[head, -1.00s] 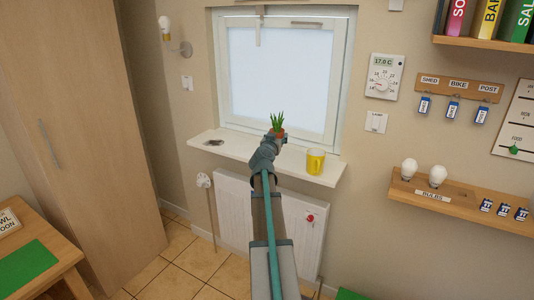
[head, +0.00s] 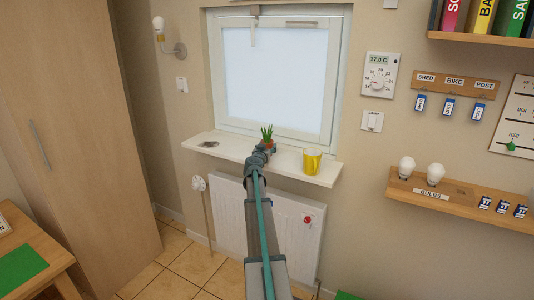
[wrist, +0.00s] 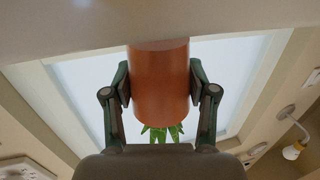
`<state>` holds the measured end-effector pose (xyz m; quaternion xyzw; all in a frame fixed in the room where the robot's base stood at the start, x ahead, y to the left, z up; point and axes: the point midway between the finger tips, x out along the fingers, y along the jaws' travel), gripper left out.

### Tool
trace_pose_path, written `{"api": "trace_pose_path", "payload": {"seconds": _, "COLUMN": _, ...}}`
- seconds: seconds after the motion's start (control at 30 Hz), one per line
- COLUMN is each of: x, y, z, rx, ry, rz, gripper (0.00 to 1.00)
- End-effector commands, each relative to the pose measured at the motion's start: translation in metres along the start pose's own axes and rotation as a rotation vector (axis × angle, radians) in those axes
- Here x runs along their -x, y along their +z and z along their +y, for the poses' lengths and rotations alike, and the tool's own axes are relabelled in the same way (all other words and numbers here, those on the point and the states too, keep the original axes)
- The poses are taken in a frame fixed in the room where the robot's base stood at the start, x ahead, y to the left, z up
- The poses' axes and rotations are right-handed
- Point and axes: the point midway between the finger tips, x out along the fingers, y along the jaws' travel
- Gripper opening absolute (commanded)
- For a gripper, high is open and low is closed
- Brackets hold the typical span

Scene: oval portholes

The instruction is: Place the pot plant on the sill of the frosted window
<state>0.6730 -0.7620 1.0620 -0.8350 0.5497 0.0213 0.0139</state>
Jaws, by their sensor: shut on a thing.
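The pot plant, a terracotta pot with spiky green leaves (head: 267,131), is upright at the white sill (head: 232,151) below the frosted window (head: 272,80). My gripper (head: 269,147) is shut on the pot, partly hidden behind my arm in the head view. In the wrist view, which is upside down, the two fingers of my gripper (wrist: 159,84) press the sides of the orange pot (wrist: 160,85). The pot's base meets the pale sill (wrist: 60,28) in that picture; I cannot tell whether they touch.
A yellow mug (head: 312,160) stands on the sill right of the plant. A small dark flat item (head: 208,144) lies near the sill's left end, with bare sill between it and the plant. A white radiator (head: 290,225) is below.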

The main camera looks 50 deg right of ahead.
Motion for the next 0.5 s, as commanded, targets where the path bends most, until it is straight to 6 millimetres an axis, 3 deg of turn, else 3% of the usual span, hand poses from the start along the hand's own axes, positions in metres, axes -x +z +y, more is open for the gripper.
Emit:
{"api": "trace_pose_path", "payload": {"seconds": 0.1, "x": -0.0001, "y": 0.0154, "z": 0.0004, "rx": 0.001, "ry": 0.0, "rz": -0.001, "gripper": 0.13}}
{"api": "trace_pose_path", "payload": {"seconds": 0.5, "x": -0.0003, "y": 0.0182, "z": 0.0004, "rx": 0.001, "ry": 0.0, "rz": 0.0, "gripper": 0.13}}
